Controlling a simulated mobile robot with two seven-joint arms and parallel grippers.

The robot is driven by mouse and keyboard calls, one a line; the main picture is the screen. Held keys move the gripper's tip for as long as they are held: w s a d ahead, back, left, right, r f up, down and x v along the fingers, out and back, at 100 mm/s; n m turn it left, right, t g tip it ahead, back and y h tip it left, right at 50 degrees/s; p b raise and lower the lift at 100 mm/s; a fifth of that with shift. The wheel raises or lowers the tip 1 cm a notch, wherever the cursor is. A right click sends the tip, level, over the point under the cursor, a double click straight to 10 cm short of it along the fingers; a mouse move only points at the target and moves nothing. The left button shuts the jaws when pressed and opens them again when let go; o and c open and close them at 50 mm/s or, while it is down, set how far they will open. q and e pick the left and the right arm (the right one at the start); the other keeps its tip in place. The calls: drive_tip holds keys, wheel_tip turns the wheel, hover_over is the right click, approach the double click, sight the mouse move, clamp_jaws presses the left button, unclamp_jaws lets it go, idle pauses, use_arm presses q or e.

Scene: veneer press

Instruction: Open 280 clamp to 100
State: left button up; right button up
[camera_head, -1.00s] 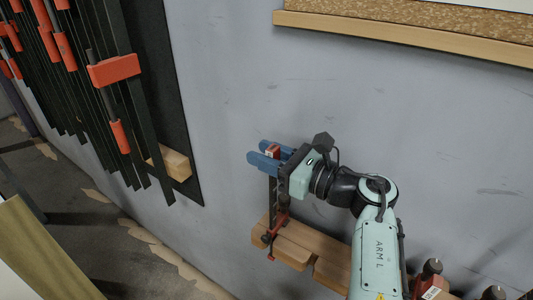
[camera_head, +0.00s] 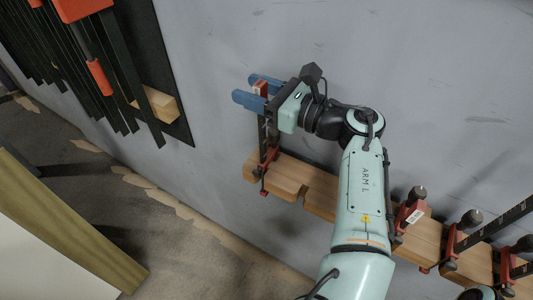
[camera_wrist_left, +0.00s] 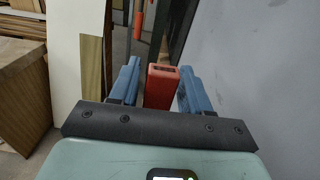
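A clamp with a red top end (camera_head: 261,88) and a dark upright bar stands in the left end of a wooden wall rack (camera_head: 318,199). Its lower red part (camera_head: 268,157) is at the rack. My left gripper (camera_head: 254,92) is at the clamp's top, with one blue finger on each side of the red end. In the left wrist view the red end (camera_wrist_left: 161,86) sits between the fingers, with a narrow gap at the left finger and the right finger very close. The gripper looks open around it. No number is readable on this clamp. My right gripper is not in view.
More red and black clamps (camera_head: 410,209) stand in the rack to the right. Long clamps with orange handles (camera_head: 98,78) hang on a dark wall panel at upper left. A wooden board (camera_head: 75,225) is at lower left. The grey wall is close behind the gripper.

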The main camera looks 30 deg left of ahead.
use_arm(q)
drive_tip(key=shift+o, duration=0.6)
drive_tip(key=s+d+p, duration=0.1)
drive_tip(key=d, duration=1.2)
drive_tip(key=shift+d+p, duration=0.2)
drive_tip(key=shift+p, duration=0.15)
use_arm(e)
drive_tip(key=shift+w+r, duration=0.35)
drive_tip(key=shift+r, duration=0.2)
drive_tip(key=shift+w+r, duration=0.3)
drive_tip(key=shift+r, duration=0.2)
